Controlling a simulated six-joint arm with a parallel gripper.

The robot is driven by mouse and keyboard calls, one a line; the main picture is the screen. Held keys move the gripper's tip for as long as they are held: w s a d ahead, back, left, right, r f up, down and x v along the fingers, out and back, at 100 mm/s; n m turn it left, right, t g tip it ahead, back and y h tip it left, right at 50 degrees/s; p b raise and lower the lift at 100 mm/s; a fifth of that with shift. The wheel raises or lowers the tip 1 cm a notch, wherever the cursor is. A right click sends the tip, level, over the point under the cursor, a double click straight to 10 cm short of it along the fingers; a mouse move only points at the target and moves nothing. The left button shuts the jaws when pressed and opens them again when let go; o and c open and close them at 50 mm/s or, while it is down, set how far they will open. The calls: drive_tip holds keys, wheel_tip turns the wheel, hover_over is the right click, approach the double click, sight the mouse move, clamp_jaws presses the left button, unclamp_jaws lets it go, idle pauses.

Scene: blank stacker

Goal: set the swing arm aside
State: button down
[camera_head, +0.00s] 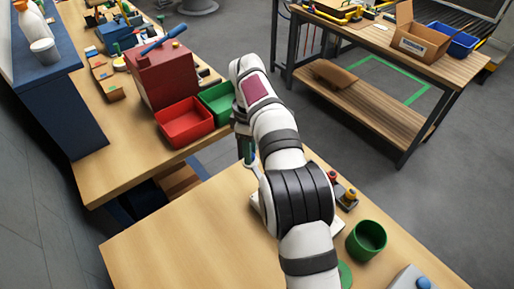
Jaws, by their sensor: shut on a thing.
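My gripper (246,158) points down at the front table, just left of my white arm. Its fingertips are small and partly hidden by my arm. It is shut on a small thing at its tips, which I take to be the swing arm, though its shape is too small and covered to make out. A white base plate (257,207) lies on the front table below, mostly hidden behind my arm.
A red bin (184,122), a green bin (217,101) and a red box with a blue handle (166,76) stand on the left table. A green cup (366,241) stands right of my arm. The front table (170,240) is clear at left.

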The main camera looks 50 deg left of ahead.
drive_tip(key=shift+s+a+n, duration=0.1)
drive_tip(key=shift+s+n, duration=0.65)
drive_tip(key=shift+n, duration=0.35)
drive_tip(key=shift+s, duration=0.1)
drive_tip(key=c, duration=0.6)
unclamp_jaws()
wheel_tip(320, 180, up, 8)
drive_tip(key=shift+f, duration=0.2)
